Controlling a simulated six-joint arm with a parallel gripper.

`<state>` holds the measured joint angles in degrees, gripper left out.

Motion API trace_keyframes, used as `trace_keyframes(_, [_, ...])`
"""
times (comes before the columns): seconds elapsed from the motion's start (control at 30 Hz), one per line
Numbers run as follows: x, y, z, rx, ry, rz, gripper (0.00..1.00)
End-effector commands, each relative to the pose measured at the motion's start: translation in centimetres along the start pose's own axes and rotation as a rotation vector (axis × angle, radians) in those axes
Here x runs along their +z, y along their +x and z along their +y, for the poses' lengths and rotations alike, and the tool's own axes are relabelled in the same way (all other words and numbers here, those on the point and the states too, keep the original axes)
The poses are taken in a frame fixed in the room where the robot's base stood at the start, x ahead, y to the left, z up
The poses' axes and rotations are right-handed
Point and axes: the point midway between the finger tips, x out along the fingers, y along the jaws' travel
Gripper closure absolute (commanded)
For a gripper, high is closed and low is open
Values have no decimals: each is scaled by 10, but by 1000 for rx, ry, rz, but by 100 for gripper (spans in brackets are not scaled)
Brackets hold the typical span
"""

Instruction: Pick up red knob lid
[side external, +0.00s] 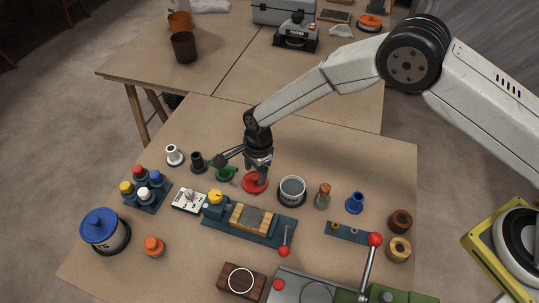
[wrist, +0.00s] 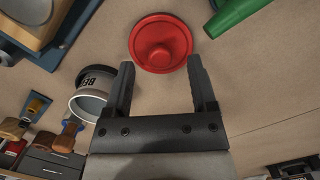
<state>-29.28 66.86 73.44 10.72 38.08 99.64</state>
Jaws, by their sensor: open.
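The red knob lid (side external: 254,183) is a round red disc with a raised knob, lying on the brown table. In the wrist view the lid (wrist: 160,43) is at the top centre, just beyond the fingertips. My gripper (side external: 260,177) is above the lid in the side view, its fingers partly in front of it. In the wrist view my gripper (wrist: 158,66) is open, with one finger to each side of the lid's lower edge and nothing between them.
An open pot (side external: 292,190) stands right of the lid. A green piece (side external: 226,173) and a black stand (side external: 198,161) are close on its left. A blue fixture (side external: 250,220) with wooden blocks and a red-ball lever lies in front. Bare table lies behind the lid.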

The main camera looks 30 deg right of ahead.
Motion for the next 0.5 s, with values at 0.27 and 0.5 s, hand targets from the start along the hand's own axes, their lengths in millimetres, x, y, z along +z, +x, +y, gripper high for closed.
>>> trace_keyframes(0.27, [0,17,0,-1,0,-2,27])
trace_keyframes(0.5, [0,17,0,-1,0,-2,27])
